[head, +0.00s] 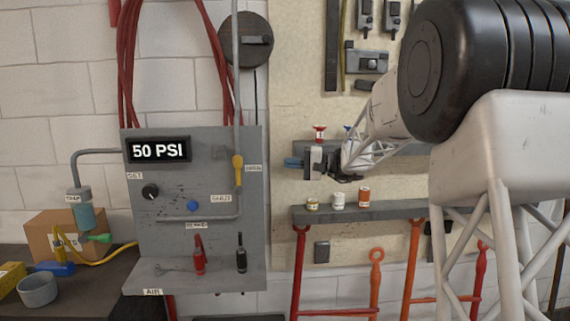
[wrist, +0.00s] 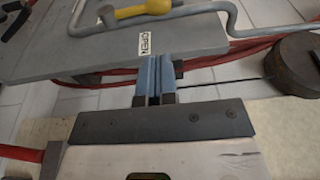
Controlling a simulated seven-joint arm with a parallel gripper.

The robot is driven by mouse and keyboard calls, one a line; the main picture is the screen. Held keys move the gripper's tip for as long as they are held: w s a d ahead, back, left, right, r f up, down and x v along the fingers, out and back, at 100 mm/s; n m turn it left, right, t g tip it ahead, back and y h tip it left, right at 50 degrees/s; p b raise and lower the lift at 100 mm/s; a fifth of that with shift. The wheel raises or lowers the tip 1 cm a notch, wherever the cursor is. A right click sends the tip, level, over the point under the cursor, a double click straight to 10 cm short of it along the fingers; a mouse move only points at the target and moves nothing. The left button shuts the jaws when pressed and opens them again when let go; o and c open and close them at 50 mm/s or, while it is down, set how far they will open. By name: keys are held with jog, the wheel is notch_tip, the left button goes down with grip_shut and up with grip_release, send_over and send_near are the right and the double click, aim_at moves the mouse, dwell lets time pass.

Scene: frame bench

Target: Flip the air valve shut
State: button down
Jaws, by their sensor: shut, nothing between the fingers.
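The air valve's yellow lever (head: 238,172) stands upright in line with the grey pipe on the grey panel (head: 160,248). The OPEN label (head: 254,168) is just right of it, and the SHUT label (head: 221,198) is below and to its left. The yellow lever (wrist: 145,9) also shows at the top of the wrist view, with the OPEN label (wrist: 145,43) below it. My gripper (head: 289,163) is right of the panel, apart from the lever. Its blue fingers (wrist: 156,72) are together and empty, pointing toward the panel.
The panel bears a 50 PSI display (head: 159,150), a black knob (head: 150,191) and a blue button (head: 193,206). Red and black tools stand on its lower ledge. Small containers (head: 338,200) stand on a shelf below my gripper. Red hoses (head: 128,70) hang behind the panel.

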aim_at(239, 157)
jog(key=w+a, duration=0.2)
jog(key=a, duration=1)
jog(key=shift+w+a, duration=0.25)
jog(key=shift+a, duration=0.05)
jog(key=shift+a, duration=0.1)
jog(key=shift+a+r+h, duration=0.35)
jog(key=shift+a+h, duration=0.4)
jog(key=shift+h, duration=0.05)
jog(key=a+h, duration=0.2)
jog(key=shift+a+r+n+g+h, duration=0.2)
jog(key=shift+a+n+g+h, duration=0.1)
jog(key=shift+n+h, duration=0.1)
jog(key=shift+a+f+n+h, duration=0.1)
jog(key=shift+a+f+h, duration=0.15)
jog(key=shift+a+h, duration=0.55)
jog(key=shift+a+f+n+h, duration=0.1)
jog(key=shift+a+f+h, duration=0.2)
jog(key=shift+a+h, duration=0.5)
jog(key=shift+a+f+n+h, duration=0.1)
jog(key=shift+a+f+h, duration=0.15)
jog(key=shift+a+h, duration=0.55)
jog(key=shift+a, duration=0.15)
